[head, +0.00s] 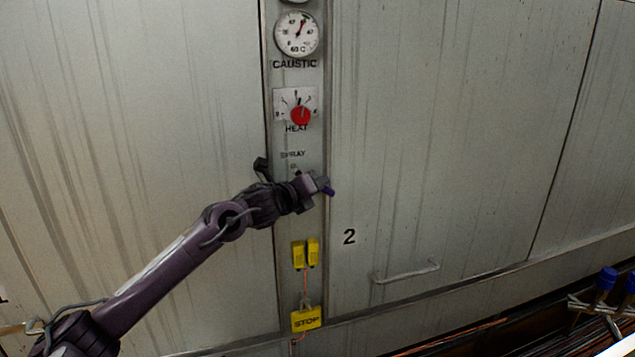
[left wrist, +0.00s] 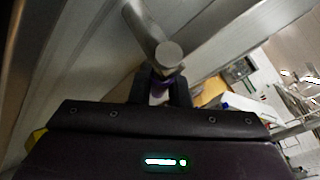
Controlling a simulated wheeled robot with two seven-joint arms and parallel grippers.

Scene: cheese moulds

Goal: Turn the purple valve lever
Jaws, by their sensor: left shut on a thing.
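The purple valve lever (head: 329,191) is at the metal control strip, below the spray label. Only its purple end shows in the head view, sticking out to the right of my gripper; the rest is hidden behind it. My left gripper (head: 318,186) reaches in from the lower left and is shut on the lever. In the left wrist view, my two dark fingers (left wrist: 161,88) close on a purple piece of the lever (left wrist: 159,87), with a grey metal pipe and round end (left wrist: 168,54) just beyond. My right gripper is not in view.
Above are a caustic gauge (head: 297,34) and a red heat knob (head: 301,115). Below are yellow boxes (head: 305,253) and a yellow stop box (head: 306,319). A door handle (head: 406,272) sticks out at the lower right. Blue-topped fittings (head: 606,279) stand at the far right.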

